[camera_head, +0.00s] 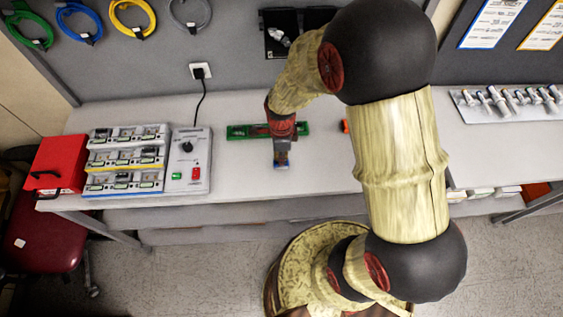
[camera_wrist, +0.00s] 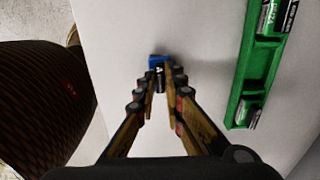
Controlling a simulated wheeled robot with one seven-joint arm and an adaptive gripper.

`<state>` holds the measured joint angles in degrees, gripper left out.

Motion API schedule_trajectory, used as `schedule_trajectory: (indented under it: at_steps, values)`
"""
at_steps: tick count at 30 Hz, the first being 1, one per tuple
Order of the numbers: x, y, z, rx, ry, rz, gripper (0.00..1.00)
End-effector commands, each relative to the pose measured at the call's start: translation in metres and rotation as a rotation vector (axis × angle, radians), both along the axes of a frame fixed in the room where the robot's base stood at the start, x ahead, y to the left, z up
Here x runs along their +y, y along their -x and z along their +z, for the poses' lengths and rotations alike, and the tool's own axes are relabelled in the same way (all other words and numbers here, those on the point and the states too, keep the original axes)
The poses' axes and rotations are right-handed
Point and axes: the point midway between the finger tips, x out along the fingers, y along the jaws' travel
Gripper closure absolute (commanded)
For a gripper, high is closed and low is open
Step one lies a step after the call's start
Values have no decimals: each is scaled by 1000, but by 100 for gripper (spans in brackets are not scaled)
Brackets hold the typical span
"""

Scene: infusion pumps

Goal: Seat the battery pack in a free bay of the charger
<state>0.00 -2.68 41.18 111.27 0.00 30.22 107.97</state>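The battery pack (camera_wrist: 159,78) looks small and dark with a blue part at its far end. It lies between the fingertips of my gripper (camera_wrist: 158,88) in the wrist view. A finger is close on each side, but I cannot tell if they touch it. A green tray-like unit (camera_wrist: 240,90), which looks like the charger, holds cells at both ends with an empty stretch between. In the head view this green unit (camera_head: 240,131) is behind my gripper and partly hidden by it.
A white control box (camera_head: 188,160) and racks of small devices (camera_head: 125,160) stand to the left, beside a red box (camera_head: 56,165). A small orange thing (camera_head: 345,126) is partly hidden by my arm. The bench (camera_head: 240,175) is clear around my gripper.

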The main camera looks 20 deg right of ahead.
Motion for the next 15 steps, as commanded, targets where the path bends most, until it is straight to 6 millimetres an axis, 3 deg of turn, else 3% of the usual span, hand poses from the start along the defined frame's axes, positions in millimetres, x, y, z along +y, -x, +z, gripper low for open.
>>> schedule_trajectory:
  at_steps: [4, 15]
  values:
    - [0, 0, 0, 0, 0, 0, 100]
    - [0, 0, 0, 0, 0, 0, 100]
